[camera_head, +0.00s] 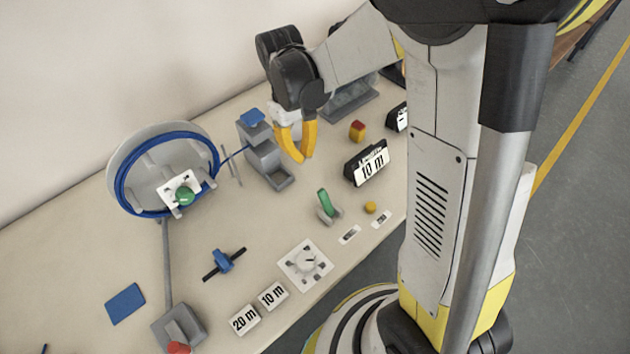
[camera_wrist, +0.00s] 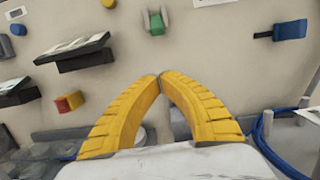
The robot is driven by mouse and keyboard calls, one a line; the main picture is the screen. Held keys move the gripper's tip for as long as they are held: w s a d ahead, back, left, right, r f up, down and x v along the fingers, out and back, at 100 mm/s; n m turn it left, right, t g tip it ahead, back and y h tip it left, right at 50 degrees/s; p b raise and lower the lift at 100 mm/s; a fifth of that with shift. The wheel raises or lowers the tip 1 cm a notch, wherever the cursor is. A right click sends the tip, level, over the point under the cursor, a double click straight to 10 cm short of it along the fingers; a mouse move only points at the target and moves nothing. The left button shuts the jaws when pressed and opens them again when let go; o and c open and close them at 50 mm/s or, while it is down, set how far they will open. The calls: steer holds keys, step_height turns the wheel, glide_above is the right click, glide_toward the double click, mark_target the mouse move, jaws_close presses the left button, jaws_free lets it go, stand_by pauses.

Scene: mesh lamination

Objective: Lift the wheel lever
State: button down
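The wheel (camera_head: 128,158) is a grey reel wound with blue cable at the left of the table, with a white plate and a green knob (camera_head: 185,196) at its front. A green lever (camera_head: 324,203) stands in a grey bracket near the table's middle; it also shows at the top of the wrist view (camera_wrist: 156,22). I cannot tell which of these is the wheel lever. My gripper (camera_head: 305,158) points down above the table, beside the grey device with a blue top (camera_head: 262,150). Its yellow fingers (camera_wrist: 161,76) meet at the tips with nothing seen between the tips.
A black "10 m" display (camera_head: 368,163), a red-yellow block (camera_head: 357,131) and a yellow button (camera_head: 370,207) lie right of my gripper. A blue handle (camera_head: 222,261), white dial plate (camera_head: 305,262) and "20 m" block (camera_head: 244,319) are nearer the front. Bare table lies between them.

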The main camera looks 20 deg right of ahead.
mark_target(326, 203)
steer(key=f+b, duration=0.1)
steer(key=f, duration=0.2)
steer(key=s+f+b, duration=0.1)
steer(key=f, duration=0.2)
steer(key=f+b, duration=0.2)
steer(key=f, duration=0.1)
steer(key=shift+s+d+f, duration=0.15)
steer(key=shift+s+d, duration=0.1)
steer(key=s, duration=0.1)
steer(key=s+d+r, duration=0.1)
steer(key=shift+s+b, duration=0.3)
steer(key=shift+s+d+r, duration=0.1)
steer(key=shift+s+r, duration=0.15)
steer(key=shift+s, duration=0.15)
steer(key=shift+r, duration=0.1)
